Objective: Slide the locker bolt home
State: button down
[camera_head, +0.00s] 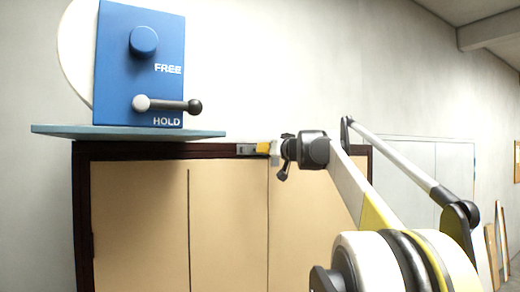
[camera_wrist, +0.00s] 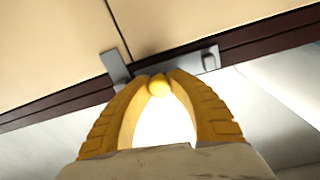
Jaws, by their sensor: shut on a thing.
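The locker (camera_head: 228,225) has tan doors in a dark frame. Its grey bolt (camera_head: 246,149) lies along the top rail, and it also shows in the wrist view (camera_wrist: 182,66). A round yellow knob (camera_wrist: 159,87) sits on the bolt. My gripper (camera_wrist: 157,76) has its two yellow fingers closed around this knob, at the top rail in the head view (camera_head: 264,148). A grey upright plate (camera_wrist: 115,68) stands left of the fingers and a grey bracket (camera_wrist: 209,59) stands right of them in the wrist view. The fingers partly hide the bolt between these.
A blue box (camera_head: 120,65) marked FREE and HOLD stands on a blue-grey board (camera_head: 60,131) on the locker's top left. Its black-tipped lever (camera_head: 172,105) points right, just above HOLD. Pale doors (camera_head: 405,165) stand behind my arm. Boards (camera_head: 492,255) lean at the far right.

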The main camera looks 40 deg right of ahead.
jog(key=c, duration=1.4)
grip_release()
jog(key=shift+s+d, duration=0.1)
jog(key=shift+o, duration=1.1)
jog(key=shift+s+d, duration=0.1)
jog(key=shift+d, duration=0.1)
jog(key=shift+a, duration=0.15)
jog(key=shift+s+a, duration=0.1)
jog(key=v, duration=1.1)
jog(key=shift+s, duration=0.4)
